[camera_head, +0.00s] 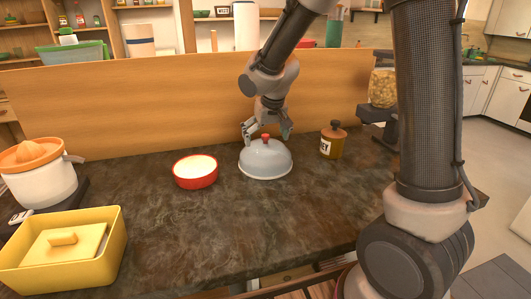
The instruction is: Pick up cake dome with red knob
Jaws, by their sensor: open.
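The cake dome (264,160) is pale grey and rounded, with a small red knob (265,137) on top. It stands upright on the dark stone counter, near the middle of the view. My gripper (267,131) is open, just above and behind the dome. Its fingers are spread to the left and right of the knob. I cannot tell whether a finger touches the dome.
A red bowl (195,172) stands left of the dome and a brown jar (333,141) stands to its right. A yellow box (65,250) and an orange-topped juicer (38,172) are at the left. A wooden panel (150,105) rises behind. The front of the counter (240,225) is clear.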

